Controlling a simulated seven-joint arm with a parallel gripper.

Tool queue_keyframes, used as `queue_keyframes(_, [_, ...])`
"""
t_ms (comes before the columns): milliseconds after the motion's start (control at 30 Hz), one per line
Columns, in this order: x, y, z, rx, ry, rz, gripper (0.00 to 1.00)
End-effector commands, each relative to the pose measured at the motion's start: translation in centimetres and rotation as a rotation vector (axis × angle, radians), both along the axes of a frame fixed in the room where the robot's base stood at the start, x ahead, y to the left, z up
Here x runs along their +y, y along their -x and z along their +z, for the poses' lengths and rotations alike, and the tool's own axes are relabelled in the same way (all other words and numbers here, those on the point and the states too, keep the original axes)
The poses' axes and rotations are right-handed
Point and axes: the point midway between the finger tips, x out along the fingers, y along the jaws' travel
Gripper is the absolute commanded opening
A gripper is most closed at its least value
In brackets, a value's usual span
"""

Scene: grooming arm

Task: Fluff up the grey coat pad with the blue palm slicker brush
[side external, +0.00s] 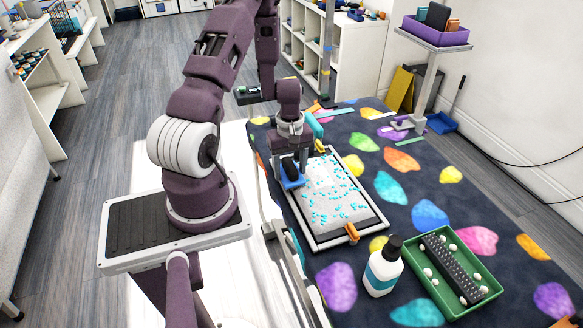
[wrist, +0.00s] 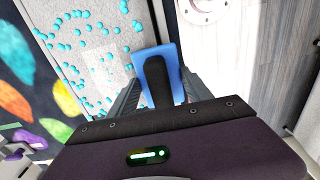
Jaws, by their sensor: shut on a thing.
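The blue palm slicker brush (side external: 292,175) has a black grip on its back. My gripper (side external: 290,160) is shut on this black grip. The wrist view also shows the brush (wrist: 172,62) between the fingers. The grey coat pad (side external: 338,205) lies in a pale-framed tray on the table, with many small turquoise balls on it. The brush is over the pad's left edge in the side view. I cannot tell whether its bristles touch the pad; its underside is hidden. The pad also shows in the wrist view (wrist: 105,60).
An orange clip (side external: 352,232) and a yellow clip (side external: 320,147) sit on the tray frame. A white bottle with a black cap (side external: 383,268) and a green tray (side external: 436,303) holding a dark ridged bar stand at the front right. Patterned cloth is clear right of the pad.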

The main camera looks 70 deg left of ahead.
Motion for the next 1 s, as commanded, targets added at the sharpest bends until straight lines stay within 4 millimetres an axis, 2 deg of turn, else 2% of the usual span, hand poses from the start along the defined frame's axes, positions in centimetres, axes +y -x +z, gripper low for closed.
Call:
queue_keyframes(400, [0.0, -0.3, 0.0, 0.000, 0.000, -0.002, 0.25])
queue_keyframes(800, [0.0, -6.6, -0.1, -0.002, -0.003, -0.004, 0.25])
queue_keyframes(1000, [0.0, -8.4, -0.1, -0.001, -0.001, -0.001, 0.25])
